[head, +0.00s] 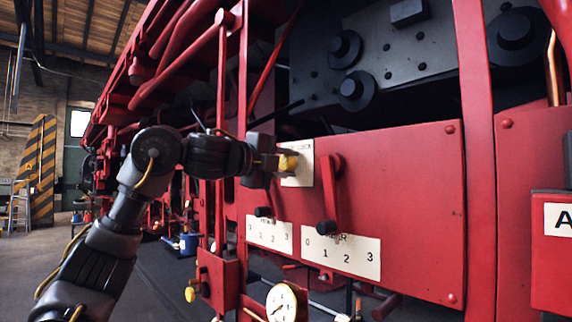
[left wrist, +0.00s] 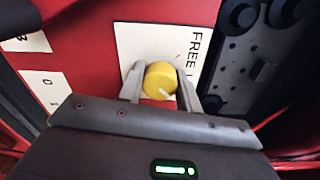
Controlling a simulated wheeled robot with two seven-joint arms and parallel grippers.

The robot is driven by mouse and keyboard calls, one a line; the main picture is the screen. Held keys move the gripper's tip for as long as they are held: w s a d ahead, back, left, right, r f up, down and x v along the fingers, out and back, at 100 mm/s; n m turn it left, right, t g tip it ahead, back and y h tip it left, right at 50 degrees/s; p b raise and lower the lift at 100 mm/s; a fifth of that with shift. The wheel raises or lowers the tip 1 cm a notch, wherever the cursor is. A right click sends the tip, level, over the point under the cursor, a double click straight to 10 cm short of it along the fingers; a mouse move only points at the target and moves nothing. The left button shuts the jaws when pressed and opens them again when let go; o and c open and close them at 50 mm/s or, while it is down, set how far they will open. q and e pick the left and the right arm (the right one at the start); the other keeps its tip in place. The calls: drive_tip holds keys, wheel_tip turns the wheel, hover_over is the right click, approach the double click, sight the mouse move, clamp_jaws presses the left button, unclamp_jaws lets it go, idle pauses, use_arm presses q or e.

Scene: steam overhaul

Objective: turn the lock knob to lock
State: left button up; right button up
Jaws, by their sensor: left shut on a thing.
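The lock knob (left wrist: 160,80) is yellow and round with a pale pointer mark, and sits in front of a white label plate (left wrist: 133,42) on the red panel. Part of the plate's lettering reads "FREE"; the rest is hidden behind the knob and gripper. My left gripper (left wrist: 161,84) is shut on the knob, one finger on each side of it. My right gripper is in neither view.
Right of and below the knob, a red lever with a black handle (head: 326,228) hangs over a numbered plate (head: 352,256). A second black handle (head: 263,211) is over another numbered plate (head: 270,233). A gauge (head: 282,303) is below. A red upright (head: 478,150) stands at right.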

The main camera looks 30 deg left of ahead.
use_arm(q)
drive_tip(key=shift+f, duration=0.15)
drive_tip(key=o, duration=1)
drive_tip(key=shift+c, duration=0.2)
drive_tip(key=shift+s, duration=0.2)
drive_tip(key=b+v, duration=0.5)
drive_tip(key=v, duration=0.5)
drive_tip(key=shift+s+a+b, duration=0.15)
drive_tip(key=shift+s+b, duration=0.15)
